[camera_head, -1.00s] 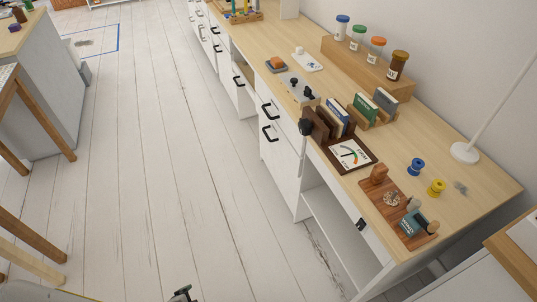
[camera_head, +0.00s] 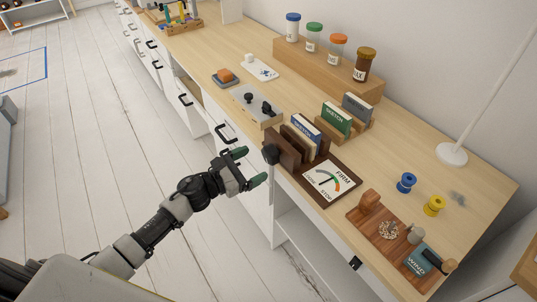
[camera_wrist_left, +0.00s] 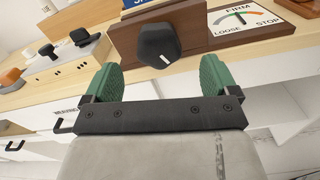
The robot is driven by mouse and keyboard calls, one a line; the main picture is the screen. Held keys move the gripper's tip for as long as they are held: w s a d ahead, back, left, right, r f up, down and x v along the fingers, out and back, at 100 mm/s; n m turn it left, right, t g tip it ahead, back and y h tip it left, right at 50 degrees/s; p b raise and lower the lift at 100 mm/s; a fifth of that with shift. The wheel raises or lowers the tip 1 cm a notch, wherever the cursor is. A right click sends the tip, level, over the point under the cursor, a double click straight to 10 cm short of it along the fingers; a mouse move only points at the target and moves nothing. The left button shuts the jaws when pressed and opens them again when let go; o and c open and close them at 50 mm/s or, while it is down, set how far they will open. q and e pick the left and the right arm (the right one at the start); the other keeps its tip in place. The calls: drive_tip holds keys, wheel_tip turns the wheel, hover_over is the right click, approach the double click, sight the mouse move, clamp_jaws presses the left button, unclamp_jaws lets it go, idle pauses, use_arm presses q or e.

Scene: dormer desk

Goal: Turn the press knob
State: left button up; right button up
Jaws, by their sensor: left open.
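The black press knob (camera_head: 270,153) sits on the front face of the brown wooden press (camera_head: 283,147), at the desk's front edge. In the left wrist view the knob (camera_wrist_left: 158,45) is faceted with a white mark, ahead of and between my fingers. Beside the press is a dial board (camera_head: 331,180) with LOOSE, FIRM and STOP, also in the left wrist view (camera_wrist_left: 240,17). My left gripper (camera_head: 249,167) is open and empty, its green fingers pointing at the knob, apart from it. It also shows in the left wrist view (camera_wrist_left: 158,76). My right gripper is out of view.
A wooden tray (camera_head: 383,232) and blue (camera_head: 406,182) and yellow (camera_head: 433,205) spools lie right. Drawers with black handles (camera_head: 226,134) are below the desk edge.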

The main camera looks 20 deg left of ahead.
sight(266, 157)
use_arm(q)
drive_tip(key=x, duration=0.6)
drive_tip(key=shift+w+f, duration=0.1)
drive_tip(key=shift+a, duration=0.1)
drive_tip(key=shift+c, duration=0.4)
drive_tip(key=c, duration=0.8)
drive_tip(key=shift+c, duration=0.2)
drive_tip(key=shift+n, duration=0.4)
